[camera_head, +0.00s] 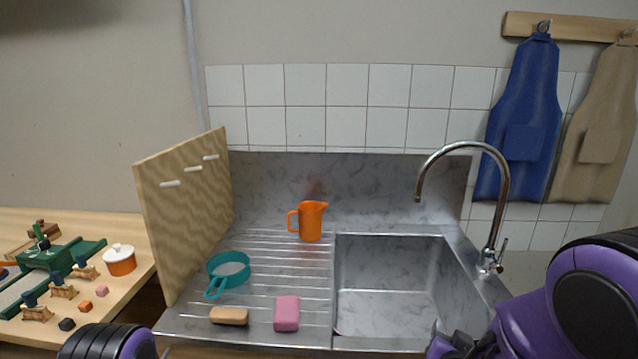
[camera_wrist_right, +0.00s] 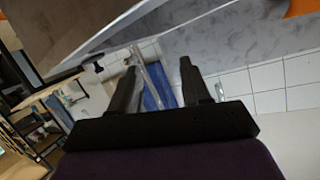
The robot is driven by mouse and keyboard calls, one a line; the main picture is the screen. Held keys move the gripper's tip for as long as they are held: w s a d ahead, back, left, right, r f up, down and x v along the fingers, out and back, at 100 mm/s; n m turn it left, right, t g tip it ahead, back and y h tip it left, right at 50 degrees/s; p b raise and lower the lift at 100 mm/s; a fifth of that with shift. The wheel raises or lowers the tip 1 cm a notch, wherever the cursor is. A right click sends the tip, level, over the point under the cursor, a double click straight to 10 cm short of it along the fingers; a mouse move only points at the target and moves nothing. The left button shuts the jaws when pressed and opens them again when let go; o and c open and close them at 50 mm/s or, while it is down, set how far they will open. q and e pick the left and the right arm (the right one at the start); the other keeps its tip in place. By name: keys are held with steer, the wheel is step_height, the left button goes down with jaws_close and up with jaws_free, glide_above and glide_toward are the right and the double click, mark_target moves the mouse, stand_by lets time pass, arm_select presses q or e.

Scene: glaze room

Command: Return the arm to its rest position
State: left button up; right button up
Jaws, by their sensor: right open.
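My right arm (camera_head: 560,305) comes in from the lower right in the head view, purple and black, in front of the sink's right side. In the right wrist view my right gripper (camera_wrist_right: 159,72) has its two dark fingers apart with nothing between them. Beyond the fingers are the tiled wall and a blue patch. Of my left arm only a purple and black part (camera_head: 105,342) shows at the bottom left of the head view; its gripper is out of the picture.
The steel sink (camera_head: 385,280) is empty, with a tall tap (camera_head: 503,200) at its right. The drainboard holds an orange jug (camera_head: 312,222), teal strainer (camera_head: 228,270), tan sponge (camera_head: 229,316) and pink block (camera_head: 287,314). A pegged board (camera_head: 185,215) stands left, beside a cluttered wooden table (camera_head: 120,290).

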steer(key=s+d+f+g+y, duration=0.1)
steer(key=s+f+g, duration=0.3)
steer(key=s+f, duration=0.7)
steer(key=s+d+f+g, duration=0.1)
steer(key=s+f+g, duration=0.2)
steer(key=s+f, duration=0.5)
steer(key=s+d+f+g, duration=0.1)
steer(key=s+f+g, duration=0.2)
steer(key=s+f, duration=0.5)
steer(key=s, duration=0.6)
steer(key=shift+s+f+y, duration=0.15)
steer(key=shift+s+y, duration=0.15)
steer(key=shift+s, duration=0.1)
steer(key=shift+c, duration=0.4)
